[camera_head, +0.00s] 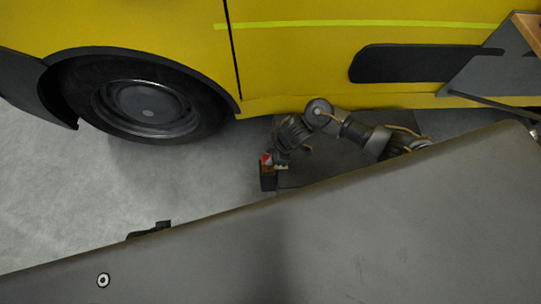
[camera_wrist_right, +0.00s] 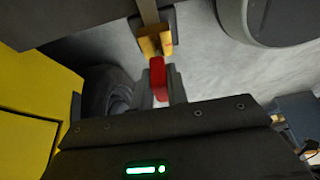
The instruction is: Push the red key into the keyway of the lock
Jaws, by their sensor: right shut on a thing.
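The red key (camera_wrist_right: 158,80) is held between the fingers of my right gripper (camera_wrist_right: 160,92) in the right wrist view. A brass-yellow piece, which looks like the lock (camera_wrist_right: 155,42), is directly beyond the key, on a dark mount. The key's far end meets or nearly meets it; I cannot tell whether any of it is inside the keyway. In the head view my right gripper (camera_head: 277,160) is beside a small dark block (camera_head: 268,181), with a bit of the red key (camera_head: 266,158) showing. My left gripper cannot be made out.
A yellow vehicle (camera_head: 300,60) with a black wheel (camera_head: 145,105) stands behind my right arm. Grey floor (camera_head: 190,185) is open to the left of the gripper. A large grey surface hides the foreground of the head view.

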